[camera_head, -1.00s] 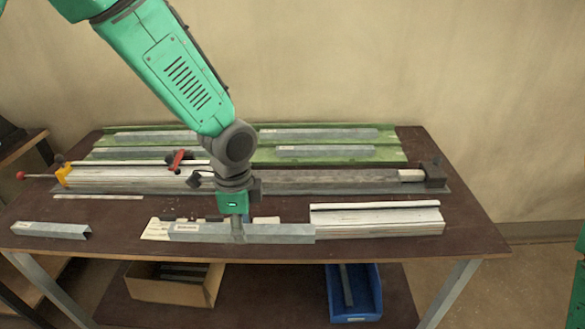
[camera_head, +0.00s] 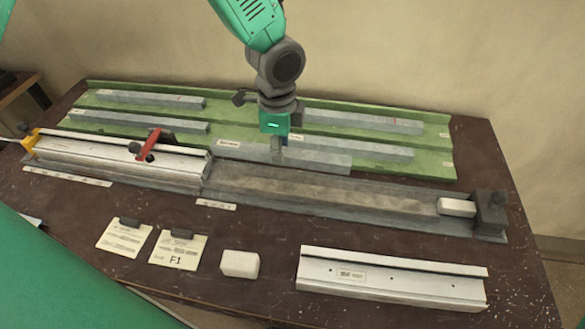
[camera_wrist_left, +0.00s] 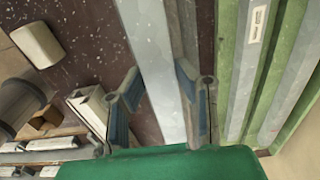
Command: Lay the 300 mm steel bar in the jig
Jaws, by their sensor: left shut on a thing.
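My left gripper (camera_head: 278,150) is shut on a grey steel bar (camera_head: 325,162) with a pale label near its left end. The bar is held roughly level, between the green rack and the jig in the head view; its exact height is unclear. In the left wrist view the bar (camera_wrist_left: 158,50) runs between the two fingers. The jig (camera_head: 330,197) is a long channel. A pale profile (camera_head: 100,158) lies in its left part under a red-handled clamp (camera_head: 150,144); its right part looks bare up to a white block (camera_head: 457,207) beside a dark end stop (camera_head: 490,214). My right gripper is not visible.
The green rack (camera_head: 438,162) behind holds several grey bars. In front lie two clipped cards (camera_head: 124,238) (camera_head: 178,250), a white block (camera_head: 240,264) and a white profile (camera_head: 390,279). A yellow piece (camera_head: 31,142) sits at the jig's left end.

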